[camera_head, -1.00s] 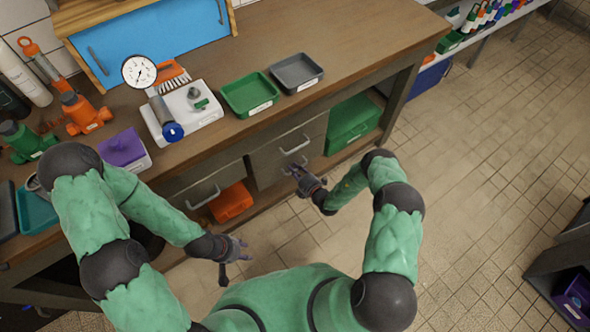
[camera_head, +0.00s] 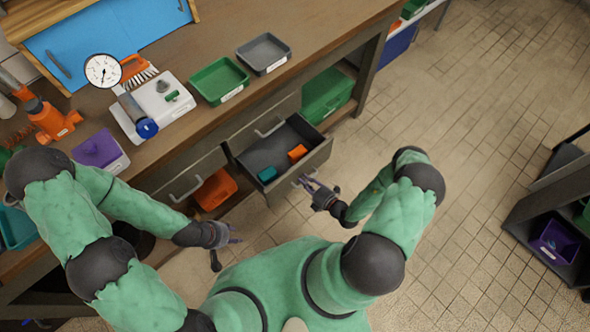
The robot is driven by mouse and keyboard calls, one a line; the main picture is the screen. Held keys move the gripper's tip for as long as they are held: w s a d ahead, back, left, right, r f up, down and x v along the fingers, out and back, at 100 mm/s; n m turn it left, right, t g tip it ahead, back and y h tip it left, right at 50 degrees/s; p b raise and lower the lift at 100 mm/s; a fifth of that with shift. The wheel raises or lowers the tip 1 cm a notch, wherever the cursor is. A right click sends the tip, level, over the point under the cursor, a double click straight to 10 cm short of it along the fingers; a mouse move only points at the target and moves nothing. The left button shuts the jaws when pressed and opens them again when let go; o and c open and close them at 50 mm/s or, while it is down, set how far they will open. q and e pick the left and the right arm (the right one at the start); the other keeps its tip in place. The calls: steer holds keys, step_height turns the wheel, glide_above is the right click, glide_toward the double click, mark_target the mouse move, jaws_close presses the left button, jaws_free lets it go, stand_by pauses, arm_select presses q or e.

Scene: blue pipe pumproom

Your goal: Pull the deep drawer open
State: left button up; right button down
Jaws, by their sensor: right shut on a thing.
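The deep drawer (camera_head: 317,158) under the workbench stands well open. It is grey inside and holds a small teal item (camera_head: 267,174) and a small orange item (camera_head: 298,152). My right gripper (camera_head: 309,184) is shut on the handle at the drawer's front face; the fingers partly hide the handle. My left gripper (camera_head: 232,239) hangs empty in front of the bench, left of the drawer and apart from it. Its fingers look spread.
Another closed drawer front with a handle (camera_head: 186,188) is to the left. An orange bin (camera_head: 214,189) and a green bin (camera_head: 326,95) sit on the lower shelf. The workbench top (camera_head: 210,125) carries trays and a gauge. The tiled floor (camera_head: 430,130) to the right is clear.

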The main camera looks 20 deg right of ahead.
steer(key=shift+f+v, duration=0.25)
steer(key=shift+v, duration=0.85)
steer(key=shift+f+v, duration=0.2)
steer(key=shift+v, duration=0.9)
steer(key=shift+s, duration=0.1)
steer(key=c, duration=1.1)
jaws_free()
steer(key=shift+c, duration=0.2)
steer(key=v, duration=1.2)
steer(key=shift+a, duration=0.1)
